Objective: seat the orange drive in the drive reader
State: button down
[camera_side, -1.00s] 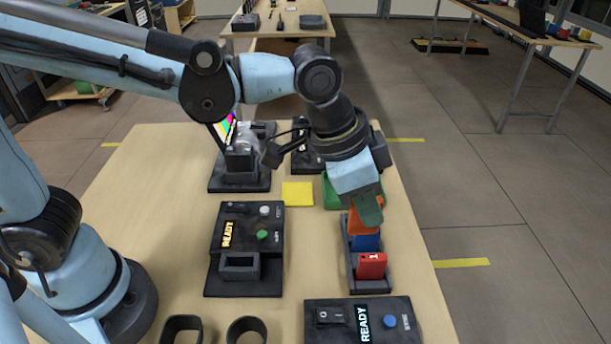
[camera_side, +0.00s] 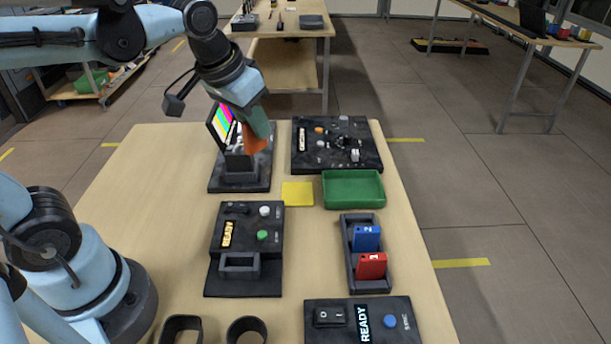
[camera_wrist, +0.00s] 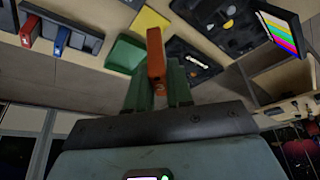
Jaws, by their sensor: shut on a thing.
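The orange drive (camera_side: 257,141) is held in my gripper (camera_side: 258,122), raised over the back-left of the table, in front of the colour-striped screen (camera_side: 221,124). In the wrist view the orange drive (camera_wrist: 156,52) stands between the two green fingers of my gripper (camera_wrist: 159,92), which are shut on it. A black device with an amber-lit label, a green button and an open-topped slot (camera_side: 240,264) sits mid-table, below my gripper in the picture; it looks like the drive reader. The drive is apart from it. The dark stand (camera_side: 240,180) by the screen is partly hidden behind the drive.
A dark rack (camera_side: 350,270) holds a blue drive (camera_side: 366,238) and a red drive (camera_side: 371,266). A green tray (camera_side: 353,188), a yellow pad (camera_side: 297,194) and a black panel (camera_side: 335,160) lie behind it. A READY-labelled box (camera_side: 363,322) is at the front. Bare tabletop lies left of the reader.

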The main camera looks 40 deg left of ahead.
jog(key=s+d+f+n+g+y, duration=0.1)
jog(key=s+n, duration=0.5)
jog(key=n, duration=0.7)
jog(key=s+d+f+n+g+y, duration=0.2)
jog(key=s+d+n+g, duration=0.4)
jog(key=n, duration=0.7)
jog(key=shift+s+d+f+n+g, duration=0.3)
jog(key=shift+s+d+f, duration=0.25)
jog(key=shift+d, duration=0.65)
jog(key=shift+w, duration=0.1)
jog(key=shift+f, duration=2.95)
jog(key=shift+f, duration=1.95)
jog(key=c, duration=0.9)
grip_release()
